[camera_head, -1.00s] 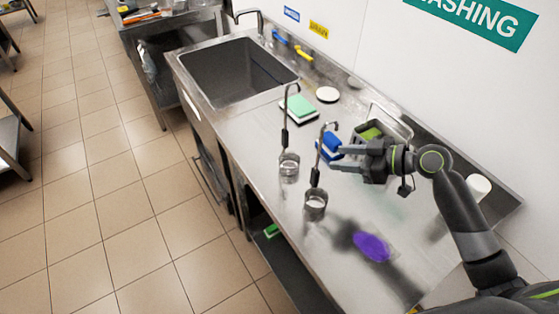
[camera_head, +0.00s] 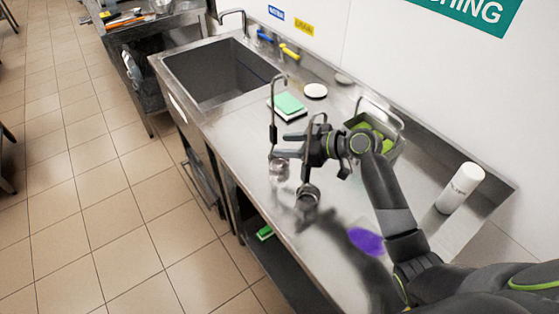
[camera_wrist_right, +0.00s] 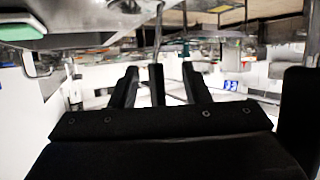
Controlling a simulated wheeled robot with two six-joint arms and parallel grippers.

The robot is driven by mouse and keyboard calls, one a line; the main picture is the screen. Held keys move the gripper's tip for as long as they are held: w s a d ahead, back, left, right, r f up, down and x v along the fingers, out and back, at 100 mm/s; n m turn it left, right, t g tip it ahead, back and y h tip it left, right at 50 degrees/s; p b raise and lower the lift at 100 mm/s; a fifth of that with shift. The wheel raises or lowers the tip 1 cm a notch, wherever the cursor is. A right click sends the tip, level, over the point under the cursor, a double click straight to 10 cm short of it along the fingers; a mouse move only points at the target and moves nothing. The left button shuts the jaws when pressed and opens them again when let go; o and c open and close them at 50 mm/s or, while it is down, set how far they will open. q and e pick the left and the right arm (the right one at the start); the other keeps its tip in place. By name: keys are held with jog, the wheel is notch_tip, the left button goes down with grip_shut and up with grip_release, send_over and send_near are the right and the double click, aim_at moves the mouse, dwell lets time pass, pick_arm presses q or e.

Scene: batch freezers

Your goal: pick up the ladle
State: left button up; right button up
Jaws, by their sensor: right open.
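Two metal ladles with hooked handles stand upright on the steel counter. My right gripper (camera_head: 284,145) is open at handle height, fingers pointing left toward the farther handle. I cannot tell whether any finger touches a handle. My left gripper is not in view.
A sink (camera_head: 215,72) lies at the back left. A green-topped sponge (camera_head: 288,104), a white disc (camera_head: 316,90) and a basket with green pieces (camera_head: 390,150) stand behind. A purple cloth (camera_head: 366,241) and a white cylinder (camera_head: 462,187) are on the right. The wall borders the counter.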

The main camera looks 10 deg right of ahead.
aim_at(277, 144)
jog(key=b+x, duration=0.1)
jog(key=x, duration=0.4)
jog(key=shift+w+d+f+b, duration=0.1)
jog(key=shift+w+b, duration=0.1)
jog(key=shift+b, duration=0.1)
jog(key=shift+s+d, duration=0.1)
jog(key=shift+c, duration=0.6)
grip_shut()
